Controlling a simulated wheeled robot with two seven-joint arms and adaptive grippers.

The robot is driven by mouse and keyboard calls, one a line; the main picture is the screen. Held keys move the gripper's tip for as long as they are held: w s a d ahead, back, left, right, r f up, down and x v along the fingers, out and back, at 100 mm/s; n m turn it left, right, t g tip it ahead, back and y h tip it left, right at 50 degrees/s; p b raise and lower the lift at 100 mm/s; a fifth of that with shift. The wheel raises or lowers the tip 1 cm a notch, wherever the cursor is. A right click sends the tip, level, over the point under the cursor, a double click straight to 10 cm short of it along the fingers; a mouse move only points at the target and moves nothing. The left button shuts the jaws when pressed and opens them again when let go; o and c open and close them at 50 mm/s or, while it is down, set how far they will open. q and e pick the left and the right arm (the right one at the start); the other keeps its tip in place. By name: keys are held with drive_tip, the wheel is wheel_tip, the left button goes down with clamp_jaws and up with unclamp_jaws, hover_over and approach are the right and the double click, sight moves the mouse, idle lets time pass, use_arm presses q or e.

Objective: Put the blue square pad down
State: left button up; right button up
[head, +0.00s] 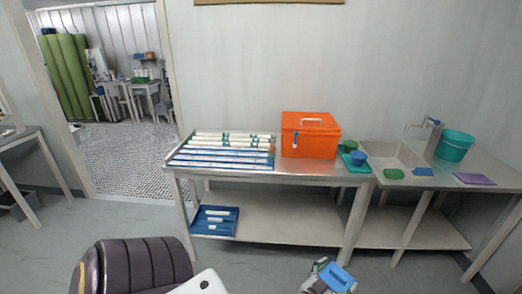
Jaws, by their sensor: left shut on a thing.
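The blue square pad (337,277) is at the bottom of the head view, right of centre. My left gripper (322,280) is shut on it and holds it in front of the bench, apart from the worktop. Only the upper part of this gripper shows; the picture's lower edge cuts off the rest. My right gripper is not in view.
A steel bench (350,177) carries a rack of white tubes (225,150), an orange box (310,135) and a green tray (361,168) with cups. By the sink (382,153) lie a green pad (394,173), a flat blue piece (423,172) and a purple mat (474,179). Bare counter lies between them.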

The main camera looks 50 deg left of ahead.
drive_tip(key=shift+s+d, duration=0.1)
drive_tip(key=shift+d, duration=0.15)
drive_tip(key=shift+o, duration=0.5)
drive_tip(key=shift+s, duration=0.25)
use_arm(q)
drive_tip(key=shift+w+a, duration=0.35)
drive_tip(key=shift+w, duration=0.1)
drive_tip(key=w+a+r+n+y+b, duration=0.35)
drive_tip(key=w+a+y+b, duration=0.2)
drive_tip(key=w+a, duration=1.1)
drive_tip(key=w+a+r+n+g+y+b, duration=0.2)
drive_tip(key=a+r+n+y, duration=0.1)
drive_tip(key=a, duration=0.6)
drive_tip(key=w+a+r+n+g+y+b, duration=0.1)
drive_tip(key=w+a+r+n+g+y, duration=0.1)
drive_tip(key=a+r, duration=0.4)
drive_tip(key=shift+a+n+g+y+b, duration=0.45)
drive_tip(key=shift+a+g+y, duration=0.2)
drive_tip(key=shift+a, duration=1.45)
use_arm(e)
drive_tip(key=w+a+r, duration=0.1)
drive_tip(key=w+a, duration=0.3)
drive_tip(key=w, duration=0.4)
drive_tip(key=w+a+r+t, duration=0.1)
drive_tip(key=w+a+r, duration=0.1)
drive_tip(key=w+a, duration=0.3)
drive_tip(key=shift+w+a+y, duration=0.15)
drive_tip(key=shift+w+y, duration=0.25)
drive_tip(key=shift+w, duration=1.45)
